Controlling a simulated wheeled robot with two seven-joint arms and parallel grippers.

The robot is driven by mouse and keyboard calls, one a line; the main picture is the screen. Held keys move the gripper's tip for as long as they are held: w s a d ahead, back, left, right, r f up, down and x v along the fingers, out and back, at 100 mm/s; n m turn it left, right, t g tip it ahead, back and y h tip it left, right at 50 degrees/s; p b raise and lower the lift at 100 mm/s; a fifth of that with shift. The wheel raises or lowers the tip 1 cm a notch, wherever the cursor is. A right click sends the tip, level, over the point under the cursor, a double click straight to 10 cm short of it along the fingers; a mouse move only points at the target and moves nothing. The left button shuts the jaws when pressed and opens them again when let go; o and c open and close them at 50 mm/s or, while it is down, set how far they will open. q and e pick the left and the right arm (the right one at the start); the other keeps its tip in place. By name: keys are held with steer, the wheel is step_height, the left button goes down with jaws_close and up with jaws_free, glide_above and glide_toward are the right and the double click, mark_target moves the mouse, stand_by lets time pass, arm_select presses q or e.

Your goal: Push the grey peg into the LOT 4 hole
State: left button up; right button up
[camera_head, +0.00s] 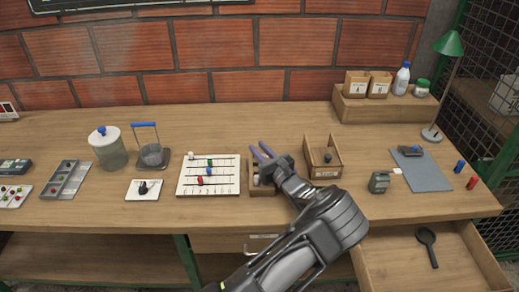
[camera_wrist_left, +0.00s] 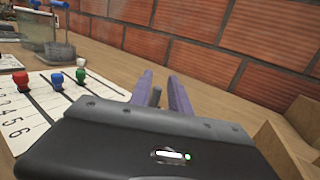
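My left gripper (camera_head: 262,151) reaches over the small wooden tray (camera_head: 262,188) just right of the white peg board (camera_head: 222,187). Its two purple fingers stand apart, also in the left wrist view (camera_wrist_left: 160,88). A small grey piece (camera_wrist_left: 155,97) shows between them, nearer the left finger; whether it is the grey peg, I cannot tell. The board carries a red peg (camera_head: 200,181), a blue peg (camera_head: 209,171), a green peg (camera_head: 210,162) and a white one (camera_head: 191,155) at its corner. Its numbered lines show in the left wrist view (camera_wrist_left: 28,118). My right gripper is out of view.
A wooden box (camera_head: 324,171) stands right of the gripper. A black switch on a white plate (camera_head: 143,190), a wire-handled container (camera_head: 152,156) and a lidded jar (camera_head: 110,152) stand left of the board. An open drawer (camera_head: 400,255) is at front right. The table behind the board is clear.

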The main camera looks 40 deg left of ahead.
arm_select(q)
steer(key=shift+o, duration=1.4)
steer(key=f, duration=0.2)
steer(key=s+f, duration=0.1)
steer(key=shift+f+h, duration=0.3)
steer(key=shift+f, duration=0.1)
steer(key=shift+d, duration=0.2)
steer(key=shift+s+d, duration=0.1)
steer(key=shift+d, duration=0.35)
steer(key=d, duration=0.2)
steer(key=s+d+r, duration=0.1)
steer(key=d+r+b, duration=0.1)
steer(key=d, duration=0.1)
steer(key=shift+s+d+r, duration=0.25)
steer(key=shift+s+d, duration=0.1)
steer(key=shift+s, duration=0.05)
steer(key=shift+s+d+r, duration=0.1)
steer(key=shift+s+r, duration=0.05)
steer(key=shift+r, duration=0.15)
steer(key=shift+r, duration=0.1)
steer(key=shift+r, duration=0.1)
